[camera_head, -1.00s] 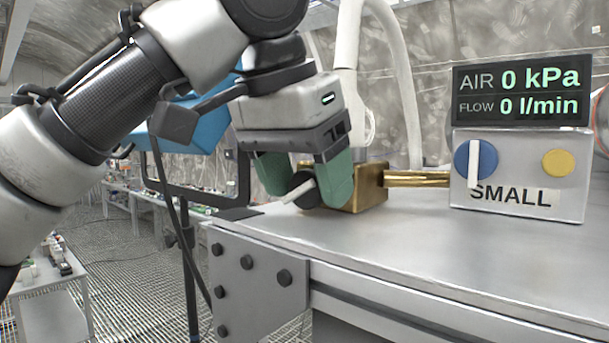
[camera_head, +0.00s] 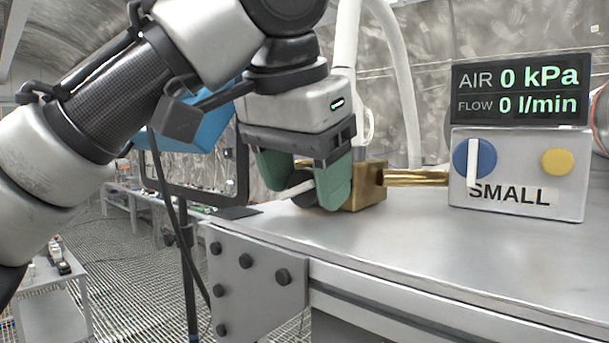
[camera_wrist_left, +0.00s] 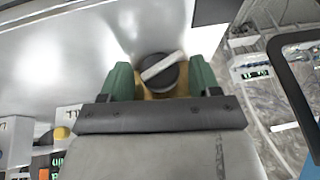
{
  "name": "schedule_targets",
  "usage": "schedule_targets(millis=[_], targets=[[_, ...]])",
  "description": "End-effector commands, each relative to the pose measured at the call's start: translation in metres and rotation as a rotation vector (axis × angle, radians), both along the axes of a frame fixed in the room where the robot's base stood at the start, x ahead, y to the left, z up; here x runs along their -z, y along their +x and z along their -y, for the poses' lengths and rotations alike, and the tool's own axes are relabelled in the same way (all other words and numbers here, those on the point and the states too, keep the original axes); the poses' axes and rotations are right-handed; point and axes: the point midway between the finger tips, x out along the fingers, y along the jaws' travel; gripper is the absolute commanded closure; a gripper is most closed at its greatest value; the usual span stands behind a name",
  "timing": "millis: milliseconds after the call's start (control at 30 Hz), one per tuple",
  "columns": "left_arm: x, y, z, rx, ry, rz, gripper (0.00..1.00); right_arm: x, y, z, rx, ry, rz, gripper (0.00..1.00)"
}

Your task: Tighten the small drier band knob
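The task's knob is a round black knob (camera_wrist_left: 161,73) with a white bar across it, on the front of a brass block (camera_head: 370,186) on the steel table. In the head view the knob (camera_head: 303,184) is partly hidden by my fingers. My left gripper (camera_wrist_left: 161,77) has its green fingers on either side of the knob. In the wrist view the fingers stand apart, with a narrow gap at the right finger; contact on the left is unclear. The white bar lies slanted between the fingers. My right gripper is not in view.
A grey box marked SMALL (camera_head: 509,197), with a blue knob (camera_head: 475,158) and a yellow button (camera_head: 557,162), stands right of the block, joined by a brass pipe (camera_head: 418,178). The display (camera_head: 521,90) above reads 0 kPa and 0 l/min. The front tabletop is clear.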

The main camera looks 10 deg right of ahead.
Motion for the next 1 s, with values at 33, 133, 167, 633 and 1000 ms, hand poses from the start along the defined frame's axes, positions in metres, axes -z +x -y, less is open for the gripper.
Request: schedule_targets(millis=[33, 133, 167, 633, 1000], targets=[[0.0, 0.0, 0.0, 0.0, 0.0, 0.0, 0.33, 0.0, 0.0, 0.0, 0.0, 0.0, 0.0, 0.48], [0.0, 0.0, 0.0, 0.0, 0.0, 0.0, 0.33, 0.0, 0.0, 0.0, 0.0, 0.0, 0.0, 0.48], [0.0, 0.0, 0.0, 0.0, 0.0, 0.0, 0.33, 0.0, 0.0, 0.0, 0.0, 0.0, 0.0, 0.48], [-0.049, -0.017, -0.012, -0.005, -0.002, 0.004, 0.33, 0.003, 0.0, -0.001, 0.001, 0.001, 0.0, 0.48], [-0.096, -0.034, -0.024, -0.002, 0.0, 0.0, 0.33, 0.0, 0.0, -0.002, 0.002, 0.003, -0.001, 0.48]])
